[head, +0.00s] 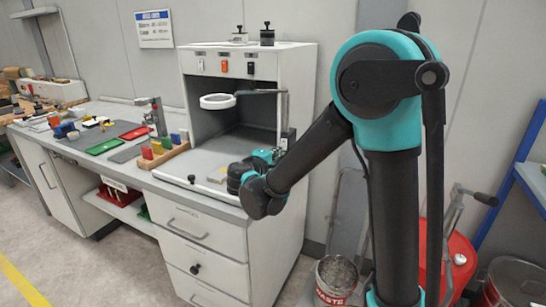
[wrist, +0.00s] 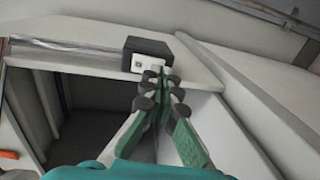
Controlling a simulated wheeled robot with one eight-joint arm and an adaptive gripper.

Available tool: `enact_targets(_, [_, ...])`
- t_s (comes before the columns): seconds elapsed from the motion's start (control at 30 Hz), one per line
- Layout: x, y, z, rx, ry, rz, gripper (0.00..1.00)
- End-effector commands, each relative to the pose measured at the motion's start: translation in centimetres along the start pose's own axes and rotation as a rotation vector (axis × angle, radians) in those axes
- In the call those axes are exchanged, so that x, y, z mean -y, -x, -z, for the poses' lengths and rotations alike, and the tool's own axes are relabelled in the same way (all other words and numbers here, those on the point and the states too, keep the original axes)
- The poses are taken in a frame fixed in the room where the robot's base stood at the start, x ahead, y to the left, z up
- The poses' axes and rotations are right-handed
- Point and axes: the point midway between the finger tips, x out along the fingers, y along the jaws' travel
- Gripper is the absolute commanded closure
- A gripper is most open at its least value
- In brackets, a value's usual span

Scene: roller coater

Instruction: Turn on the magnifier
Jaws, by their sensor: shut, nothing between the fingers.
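The magnifier (head: 217,101) is a white ring on a grey arm inside the white cabinet, held level by a post at the cabinet's right side. A dark box with a white face (wrist: 147,52) sits at the panel edge in the wrist view. A small dark box (head: 288,138) shows low on the post in the head view and looks like the same one. My gripper (wrist: 160,84) is shut and empty, its fingertips just in front of the white face. Whether they touch it, I cannot tell. In the head view my gripper is partly hidden by my arm.
The cabinet (head: 187,85) has side walls close to my gripper. Green and red trays (head: 105,146) and a wooden block holder (head: 165,156) lie on the bench to the left. A waste bin (head: 335,285) stands on the floor.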

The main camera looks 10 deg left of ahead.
Motion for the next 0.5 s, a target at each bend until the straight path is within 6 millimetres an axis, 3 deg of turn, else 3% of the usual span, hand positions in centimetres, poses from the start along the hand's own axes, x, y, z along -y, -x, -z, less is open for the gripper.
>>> enact_targets(0.5, [0.03, -0.99, -0.03, 0.001, 0.0, 0.0, 1.0])
